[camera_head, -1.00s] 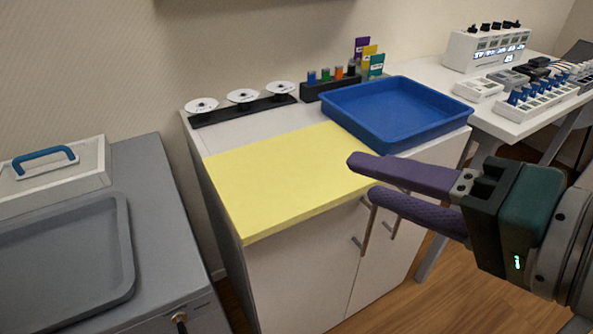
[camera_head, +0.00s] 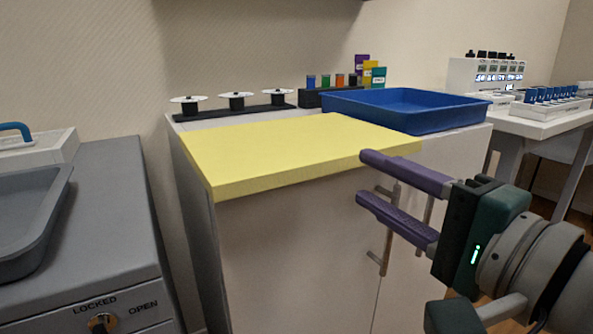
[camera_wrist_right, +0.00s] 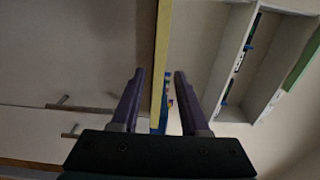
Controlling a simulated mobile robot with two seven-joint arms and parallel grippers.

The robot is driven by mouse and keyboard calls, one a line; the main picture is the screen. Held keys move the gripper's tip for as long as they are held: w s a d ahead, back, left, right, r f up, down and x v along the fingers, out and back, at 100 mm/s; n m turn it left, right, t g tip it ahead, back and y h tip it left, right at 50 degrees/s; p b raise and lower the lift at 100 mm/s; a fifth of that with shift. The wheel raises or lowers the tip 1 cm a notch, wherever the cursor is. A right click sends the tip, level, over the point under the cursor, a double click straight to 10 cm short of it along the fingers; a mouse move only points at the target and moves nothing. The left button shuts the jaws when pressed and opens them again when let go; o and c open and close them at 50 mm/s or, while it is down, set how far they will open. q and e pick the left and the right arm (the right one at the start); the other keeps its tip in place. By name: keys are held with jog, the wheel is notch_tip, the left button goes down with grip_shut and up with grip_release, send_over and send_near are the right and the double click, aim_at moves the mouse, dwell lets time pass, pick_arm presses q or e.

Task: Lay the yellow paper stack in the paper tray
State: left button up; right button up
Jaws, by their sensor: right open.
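The yellow paper stack (camera_head: 290,150) lies flat on a white cabinet and its front edge juts out past the cabinet front. My right gripper (camera_head: 361,177) is open and empty at the stack's front right, one finger above the other, with the upper fingertip overlapping the stack's front edge in the picture. In the right wrist view the stack's edge (camera_wrist_right: 163,40) shows as a yellow strip in line with the gap between the fingers (camera_wrist_right: 159,72); I cannot tell whether it is inside them. A blue tray (camera_head: 455,125), empty as far as visible, stands right of the stack. My left gripper is not in view.
Behind the stack are a black rack with white discs (camera_head: 235,110) and a dark holder (camera_head: 318,98) with coloured items. Cabinet handles (camera_head: 388,240) stick out near my right gripper. A grey tray (camera_head: 60,190) sits on the grey unit at left. A white table with devices (camera_head: 550,120) stands right.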

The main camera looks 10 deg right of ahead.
aim_at(342, 160)
jog(key=shift+b+x, duration=0.4)
jog(key=shift+x, duration=2.75)
jog(key=shift+c, duration=0.3)
grip_shut()
jog(key=shift+r, duration=0.25)
notch_tip(342, 160, up, 2)
jog(key=p, duration=0.2)
jog(key=shift+r+p, duration=0.15)
jog(key=shift+p, duration=0.25)
